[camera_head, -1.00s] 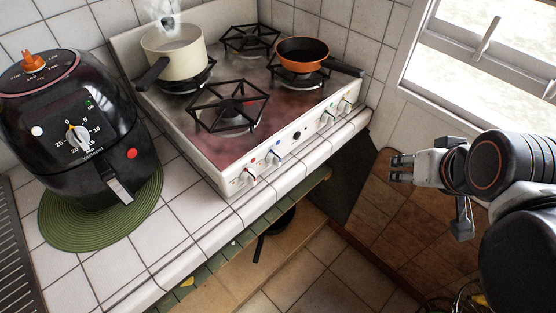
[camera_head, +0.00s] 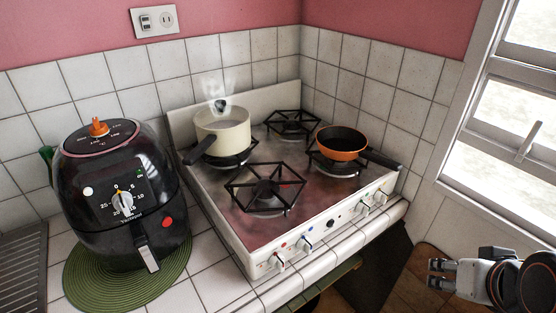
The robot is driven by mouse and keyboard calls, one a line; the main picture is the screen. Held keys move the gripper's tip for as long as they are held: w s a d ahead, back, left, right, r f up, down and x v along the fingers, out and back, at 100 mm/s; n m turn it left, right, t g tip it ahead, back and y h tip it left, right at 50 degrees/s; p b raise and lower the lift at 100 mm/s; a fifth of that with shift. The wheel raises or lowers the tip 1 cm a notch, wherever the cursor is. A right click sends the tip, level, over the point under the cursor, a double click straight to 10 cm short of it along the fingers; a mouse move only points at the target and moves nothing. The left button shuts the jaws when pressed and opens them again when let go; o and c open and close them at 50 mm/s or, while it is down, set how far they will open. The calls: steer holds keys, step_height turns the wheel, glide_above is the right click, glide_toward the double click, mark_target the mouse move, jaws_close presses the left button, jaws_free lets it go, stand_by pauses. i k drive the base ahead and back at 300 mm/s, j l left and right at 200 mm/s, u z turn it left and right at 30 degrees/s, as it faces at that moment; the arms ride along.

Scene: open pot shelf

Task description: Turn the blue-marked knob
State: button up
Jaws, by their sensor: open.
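The stove (camera_head: 225,222) stands on the tiled counter, with a row of knobs on its white front panel. The blue-marked knob (camera_head: 304,245) is the second from the left, with a small blue mark above it. A red-marked knob (camera_head: 278,262) sits just to its left. My gripper (camera_head: 434,273) is at the lower right, open and empty. It is well to the right of the knobs, touching nothing, with its fingers pointing left.
A steaming cream pot (camera_head: 222,130) and an orange pan (camera_head: 341,145) sit on the rear-left and right burners. The pan's handle points right. A black air fryer (camera_head: 110,205) stands on a green mat (camera_head: 82,283) at left. A window (camera_head: 510,130) is at right.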

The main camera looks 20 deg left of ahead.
mark_target(304, 243)
steer(key=k+l+u, duration=0.1)
steer(key=k+l, duration=0.8)
steer(key=l, duration=0.1)
